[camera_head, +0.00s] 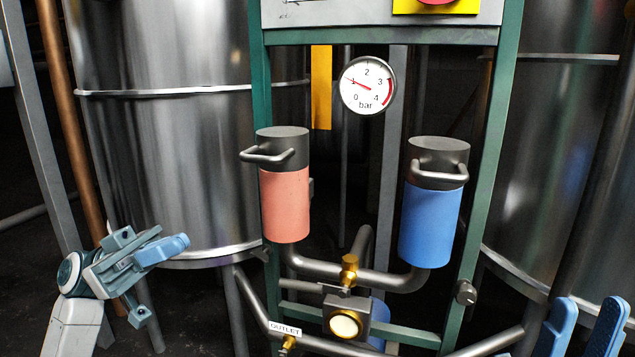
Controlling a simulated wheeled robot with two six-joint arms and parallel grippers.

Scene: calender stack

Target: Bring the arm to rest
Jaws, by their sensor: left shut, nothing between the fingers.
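My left gripper (168,249) is at the lower left, in front of the base of the left steel tank (160,140). Its blue fingers are together with nothing between them, and they point right. It is apart from the green frame (262,110). My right gripper (583,327) is at the lower right corner, partly cut off by the picture edge. Its two blue fingers point up, stand apart and hold nothing visible.
The frame carries a red canister (285,204), a blue canister (430,224), both with handled dark caps, and a pressure gauge (368,85). Pipes with a brass valve (349,270) and an outlet label (285,328) run below. A copper pipe (72,120) stands left.

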